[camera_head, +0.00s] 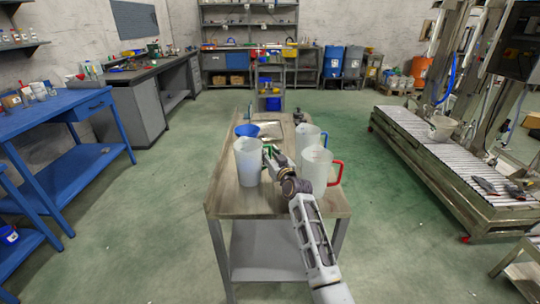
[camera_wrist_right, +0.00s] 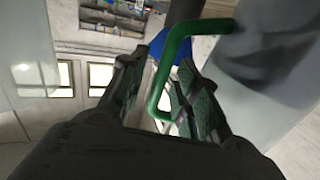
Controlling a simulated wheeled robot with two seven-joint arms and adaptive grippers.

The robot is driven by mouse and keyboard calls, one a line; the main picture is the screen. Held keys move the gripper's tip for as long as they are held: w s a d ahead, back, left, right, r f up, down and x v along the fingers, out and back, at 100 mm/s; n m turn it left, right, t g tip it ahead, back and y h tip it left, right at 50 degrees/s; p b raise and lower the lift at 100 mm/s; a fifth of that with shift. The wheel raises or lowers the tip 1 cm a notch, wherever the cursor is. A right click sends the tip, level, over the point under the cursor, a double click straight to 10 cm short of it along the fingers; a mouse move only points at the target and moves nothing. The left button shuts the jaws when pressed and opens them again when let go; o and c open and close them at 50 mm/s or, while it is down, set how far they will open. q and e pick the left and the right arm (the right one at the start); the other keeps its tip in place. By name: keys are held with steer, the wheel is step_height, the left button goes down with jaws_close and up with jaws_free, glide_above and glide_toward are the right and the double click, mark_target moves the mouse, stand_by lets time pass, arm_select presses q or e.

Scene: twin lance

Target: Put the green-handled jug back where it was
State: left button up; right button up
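The green-handled jug (camera_head: 247,163) is a whitish, translucent jug standing upright at the left of the table top. Its green handle points right, toward my right gripper (camera_head: 269,153). In the right wrist view the green handle (camera_wrist_right: 161,78) lies between the two fingers of my right gripper (camera_wrist_right: 163,75). The fingers stand apart, with gaps beside the handle, so they look open around it. The jug's pale body (camera_wrist_right: 270,55) fills the right of that view. My left gripper is not in view.
On the table (camera_head: 280,203), a red-handled jug (camera_head: 315,171) stands close to the right of my arm, with a blue-handled jug (camera_head: 308,139) behind it. A blue bowl-like object (camera_head: 247,130) and a metal tray (camera_head: 268,126) are farther back. The table's front is clear.

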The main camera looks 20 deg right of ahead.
steer(key=shift+s+r, duration=0.1)
steer(key=shift+s+d+p, duration=0.15)
steer(key=shift+s+p, duration=0.2)
steer(key=shift+s, duration=1.3)
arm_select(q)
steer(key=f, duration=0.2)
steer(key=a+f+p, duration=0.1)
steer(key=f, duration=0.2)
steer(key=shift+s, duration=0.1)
arm_select(e)
steer(key=s, duration=0.8)
steer(key=shift+s+d, duration=0.25)
steer(key=shift+d, duration=0.2)
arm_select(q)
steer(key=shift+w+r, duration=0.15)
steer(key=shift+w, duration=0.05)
